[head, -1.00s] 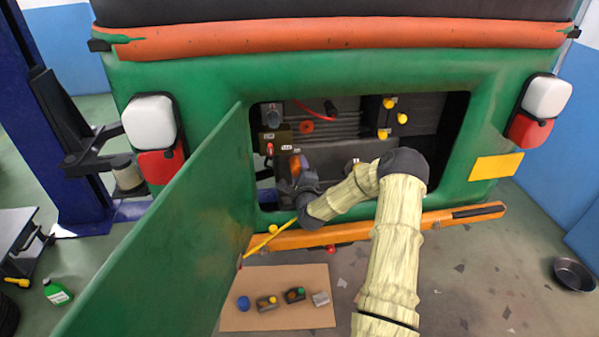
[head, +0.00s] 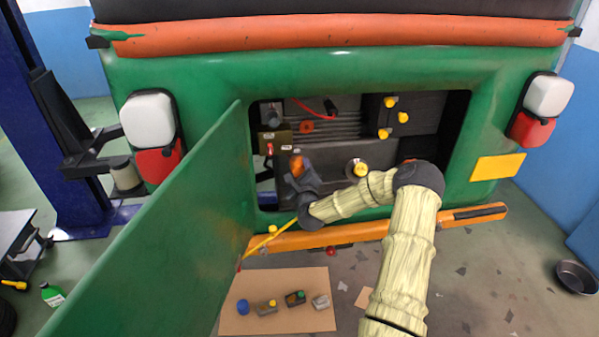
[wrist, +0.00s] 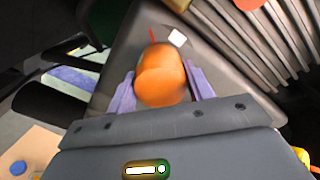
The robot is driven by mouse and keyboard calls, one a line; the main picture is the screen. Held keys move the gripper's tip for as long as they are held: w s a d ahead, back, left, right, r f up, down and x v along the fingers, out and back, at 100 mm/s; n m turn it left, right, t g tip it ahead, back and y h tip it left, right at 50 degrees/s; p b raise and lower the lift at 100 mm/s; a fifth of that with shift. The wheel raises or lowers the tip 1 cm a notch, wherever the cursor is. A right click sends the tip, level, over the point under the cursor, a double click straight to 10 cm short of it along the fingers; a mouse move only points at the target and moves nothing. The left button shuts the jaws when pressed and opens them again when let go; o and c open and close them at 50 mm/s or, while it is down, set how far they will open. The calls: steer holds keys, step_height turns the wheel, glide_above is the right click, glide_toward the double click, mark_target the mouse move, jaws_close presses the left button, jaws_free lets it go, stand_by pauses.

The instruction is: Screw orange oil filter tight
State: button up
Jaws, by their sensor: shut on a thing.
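The orange oil filter (wrist: 161,76) sits between the two purple fingers of my gripper (wrist: 160,95) in the wrist view, against a grey engine surface. In the head view the filter (head: 297,164) shows as a small orange shape at the left of the engine bay, with my dark gripper (head: 300,178) closed around it. The filter's far end and its thread are hidden, so I cannot tell how tightly it is seated.
The open green door (head: 160,235) stands left of my arm. A yellow cap (head: 360,169) is right of the gripper. A yellow-handled rod (head: 270,240) leans below the bay. A cardboard sheet (head: 240,318) with several small parts lies on the floor. A metal bowl (head: 576,277) is far right.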

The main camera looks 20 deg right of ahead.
steer(key=m+b, duration=0.1)
steer(key=m, duration=0.1)
steer(key=shift+m, duration=0.3)
steer(key=shift+w+r+m, duration=0.1)
steer(key=shift+r+m, duration=0.15)
steer(key=shift+m, duration=0.25)
steer(key=shift+d+f+m+b, duration=0.1)
steer(key=shift+m+b, duration=0.65)
steer(key=shift+m, duration=0.45)
steer(key=shift+m+b, duration=0.3)
steer(key=shift+m, duration=0.3)
steer(key=shift+o, duration=0.2)
steer(key=shift+r, duration=0.2)
